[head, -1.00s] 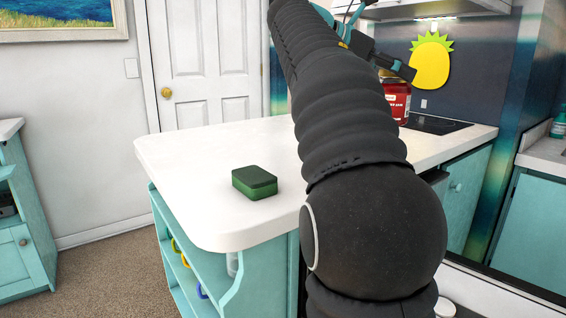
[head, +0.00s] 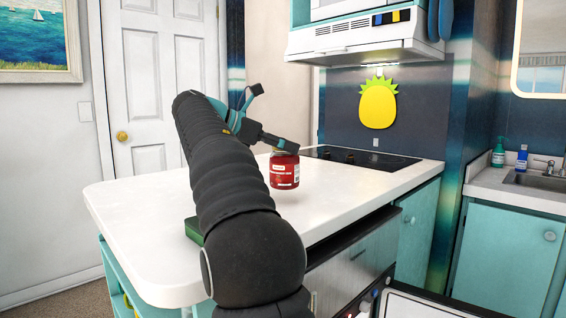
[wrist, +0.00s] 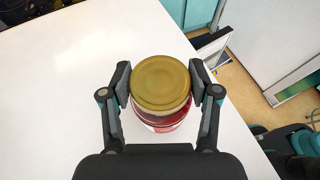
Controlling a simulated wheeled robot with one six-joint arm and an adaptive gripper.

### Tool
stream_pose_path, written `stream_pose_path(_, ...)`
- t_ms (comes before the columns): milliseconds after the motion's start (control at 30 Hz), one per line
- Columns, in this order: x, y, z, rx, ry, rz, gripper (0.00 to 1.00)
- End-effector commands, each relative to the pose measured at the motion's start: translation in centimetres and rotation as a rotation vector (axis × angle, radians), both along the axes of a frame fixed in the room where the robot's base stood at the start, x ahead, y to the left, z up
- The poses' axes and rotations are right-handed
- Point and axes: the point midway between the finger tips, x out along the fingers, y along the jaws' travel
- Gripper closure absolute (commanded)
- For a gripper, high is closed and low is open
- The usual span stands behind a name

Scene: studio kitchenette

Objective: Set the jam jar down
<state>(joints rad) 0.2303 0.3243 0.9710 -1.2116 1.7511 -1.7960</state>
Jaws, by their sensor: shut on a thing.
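The jam jar (head: 284,172) is red with a pale label and stands upright in my gripper over the white counter (head: 340,185). In the wrist view its round gold lid (wrist: 160,82) faces the camera, with red glass below it. My gripper (wrist: 160,90) is shut on the jar, with one finger on each side near the lid. In the head view my gripper (head: 282,145) is at the jar's top. I cannot tell for sure whether the jar's base touches the counter. My arm hides part of the counter.
A green block (head: 194,230) on the counter is mostly hidden behind my arm. A black cooktop (head: 362,157) lies beyond the jar. Clear counter surrounds the jar, and the counter's front edge is at the right in the wrist view.

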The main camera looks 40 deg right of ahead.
Motion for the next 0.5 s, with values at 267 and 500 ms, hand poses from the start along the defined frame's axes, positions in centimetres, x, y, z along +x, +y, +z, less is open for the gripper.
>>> stream_pose_path(267,-0.1,0.0,-3.4,-0.001,0.000,0.000,1.00)
stream_pose_path(500,0.0,0.0,-3.8,-0.002,-0.002,0.000,1.00)
